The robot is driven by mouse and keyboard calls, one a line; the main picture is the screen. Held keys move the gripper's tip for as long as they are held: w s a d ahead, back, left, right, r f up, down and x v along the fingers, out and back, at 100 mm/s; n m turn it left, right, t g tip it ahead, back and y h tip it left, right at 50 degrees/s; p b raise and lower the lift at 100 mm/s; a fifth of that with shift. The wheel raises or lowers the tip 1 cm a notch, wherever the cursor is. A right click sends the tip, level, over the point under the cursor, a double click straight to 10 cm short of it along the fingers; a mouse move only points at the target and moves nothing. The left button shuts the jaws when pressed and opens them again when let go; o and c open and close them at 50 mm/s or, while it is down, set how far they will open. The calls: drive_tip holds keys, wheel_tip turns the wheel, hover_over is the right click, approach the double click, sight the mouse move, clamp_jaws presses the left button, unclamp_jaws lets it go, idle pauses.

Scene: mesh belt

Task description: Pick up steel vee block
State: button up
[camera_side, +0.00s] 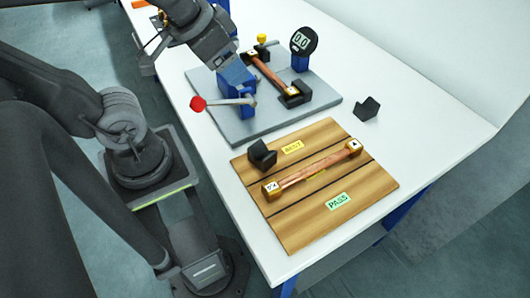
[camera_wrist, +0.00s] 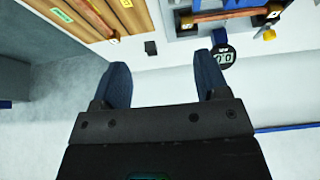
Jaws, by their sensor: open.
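A small dark vee block (camera_side: 367,108) stands on the bare white bench, right of the grey plate, with a notch in its top. A dark block also shows in the wrist view (camera_wrist: 150,47), beyond and between my fingertips. A second dark notched block (camera_side: 262,155) sits on the wooden board's left part. I cannot tell by looks which one the task names. My gripper (camera_wrist: 161,62) is open and empty, with its two blue fingers apart. In the side view, my arm's end is above the grey plate's far left; the fingertips are hard to make out there.
The wooden board (camera_side: 290,232) carries a copper bar with brass ends and BEST and PASS labels. The grey plate (camera_side: 225,120) carries a red-knobbed lever (camera_side: 198,104), another copper bar and a round gauge (camera_side: 303,41).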

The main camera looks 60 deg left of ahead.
drive_tip(key=shift+o, duration=0.5)
drive_tip(key=shift+o, duration=0.9)
drive_tip(key=n+g, duration=0.3)
drive_tip(key=g, duration=0.2)
hover_over(262, 155)
wheel_tip(262, 155, down, 3)
drive_tip(key=shift+g, duration=0.3)
wheel_tip(262, 155, down, 14)
drive_tip(key=shift+f, duration=0.2)
drive_tip(key=shift+c, duration=0.3)
